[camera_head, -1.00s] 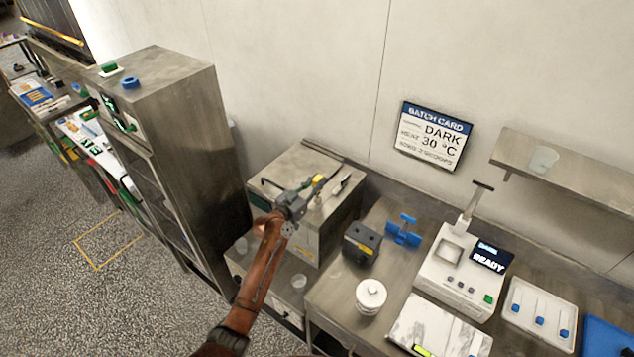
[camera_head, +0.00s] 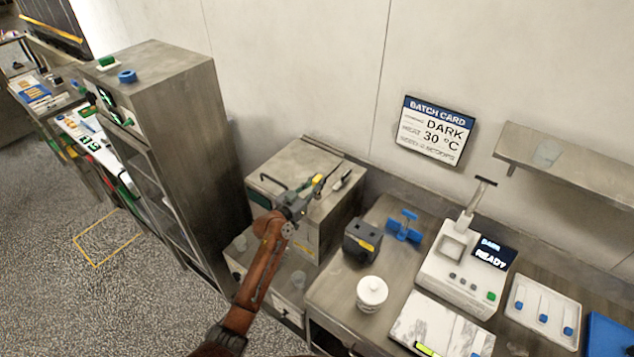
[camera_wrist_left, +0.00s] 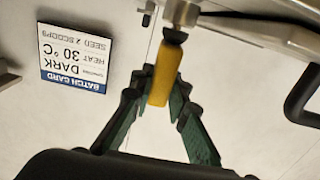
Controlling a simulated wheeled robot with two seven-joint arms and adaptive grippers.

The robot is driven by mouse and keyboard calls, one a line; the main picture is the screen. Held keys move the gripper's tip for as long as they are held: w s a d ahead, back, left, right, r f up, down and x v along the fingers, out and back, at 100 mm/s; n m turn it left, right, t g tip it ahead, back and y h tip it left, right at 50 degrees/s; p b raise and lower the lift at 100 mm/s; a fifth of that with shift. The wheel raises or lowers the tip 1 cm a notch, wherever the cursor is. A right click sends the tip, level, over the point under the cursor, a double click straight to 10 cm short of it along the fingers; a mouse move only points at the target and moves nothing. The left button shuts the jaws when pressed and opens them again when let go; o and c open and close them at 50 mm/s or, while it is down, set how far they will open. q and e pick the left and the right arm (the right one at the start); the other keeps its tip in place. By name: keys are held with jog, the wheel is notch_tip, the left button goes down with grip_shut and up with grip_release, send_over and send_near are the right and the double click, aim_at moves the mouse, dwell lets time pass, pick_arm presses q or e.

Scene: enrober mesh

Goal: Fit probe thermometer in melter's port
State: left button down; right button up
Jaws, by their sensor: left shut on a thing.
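The melter (camera_head: 291,165) is a steel box with a dark lid handle at its left, standing against the back wall. My left gripper (camera_head: 311,188) is over the melter's top, toward its front. It is shut on the yellow handle of the probe thermometer (camera_wrist_left: 164,78). In the left wrist view the green fingers of this gripper (camera_wrist_left: 162,92) hold the handle from both sides. A dark collar and a metal cylinder show beyond the handle's end; I cannot tell whether they touch the melter. The port is not clearly visible. My right gripper is not in view.
A dark block (camera_head: 361,241), a blue stand (camera_head: 404,226), a white lidded jar (camera_head: 371,293) and a white scale-like machine (camera_head: 455,270) stand on the bench to the right. A tall steel cabinet (camera_head: 190,130) stands left. The batch card (camera_head: 436,131) hangs on the wall.

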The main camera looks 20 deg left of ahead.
pick_arm(q)
jog(key=shift+f, duration=0.15)
jog(key=c, duration=1.8)
grip_release()
jog(key=shift+s+a+f, duration=0.1)
jog(key=shift+s+a, duration=0.1)
jog(key=shift+s, duration=0.25)
jog(key=v, duration=1.1)
